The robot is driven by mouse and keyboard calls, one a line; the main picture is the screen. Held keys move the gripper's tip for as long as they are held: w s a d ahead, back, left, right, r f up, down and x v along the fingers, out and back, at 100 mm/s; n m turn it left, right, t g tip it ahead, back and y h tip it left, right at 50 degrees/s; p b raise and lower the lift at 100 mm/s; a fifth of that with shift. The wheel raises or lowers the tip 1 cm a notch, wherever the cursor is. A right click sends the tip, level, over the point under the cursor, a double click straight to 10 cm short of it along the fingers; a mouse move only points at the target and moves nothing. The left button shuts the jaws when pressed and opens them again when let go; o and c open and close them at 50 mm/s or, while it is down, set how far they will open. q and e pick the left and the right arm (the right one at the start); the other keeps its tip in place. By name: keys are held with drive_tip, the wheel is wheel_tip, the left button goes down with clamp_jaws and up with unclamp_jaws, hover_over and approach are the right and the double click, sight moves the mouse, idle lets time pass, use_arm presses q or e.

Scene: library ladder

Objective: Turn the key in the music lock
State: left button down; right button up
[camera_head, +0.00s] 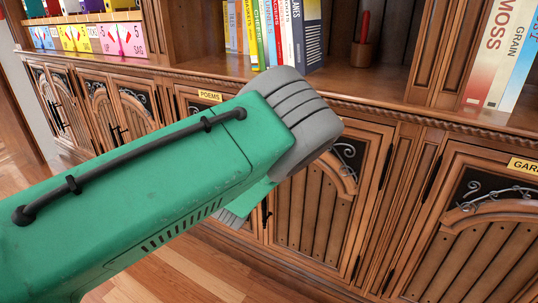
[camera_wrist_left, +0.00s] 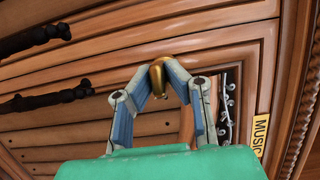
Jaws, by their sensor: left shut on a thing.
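In the left wrist view my left gripper (camera_wrist_left: 158,82) is shut on a gold key (camera_wrist_left: 159,61). The key's rounded gold bow shows between the fingertips, up against the wooden cabinet front. The lock behind it is hidden, and I cannot tell how far the key is turned. A yellow MUSIC label (camera_wrist_left: 262,135) is on the wood to the right of the fingers. In the head view my green left arm covers the fingers, the key and that door. My right gripper is in neither view.
Dark door handles (camera_wrist_left: 36,39) lie to the left of the fingers in the wrist view. In the head view, carved cabinet doors (camera_head: 475,240) stand beneath a shelf with books (camera_head: 305,38) and a wooden cup (camera_head: 362,53). Wooden floor (camera_head: 175,280) is clear below.

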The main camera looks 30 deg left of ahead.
use_arm(q)
drive_tip(key=c, duration=1.5)
unclamp_jaws()
drive_tip(key=shift+s, duration=0.1)
drive_tip(key=v, duration=1.2)
drive_tip(key=s+f+n+g+h, duration=0.1)
drive_tip(key=s+f+n+g, duration=0.75)
drive_tip(key=s+f, duration=0.55)
drive_tip(key=s+d+f+n+g+h, duration=0.2)
drive_tip(key=s+d+f+n+g, duration=0.15)
drive_tip(key=s, duration=0.55)
drive_tip(key=s+d+f+n+g+h, duration=0.25)
drive_tip(key=s+f+g, duration=0.25)
drive_tip(key=s, duration=0.4)
wheel_tip(320, 180, up, 17)
drive_tip(key=p, duration=1.7)
drive_tip(key=shift+d+r+y, duration=0.15)
drive_tip(key=shift+r+y, duration=0.05)
drive_tip(key=shift+y, duration=0.25)
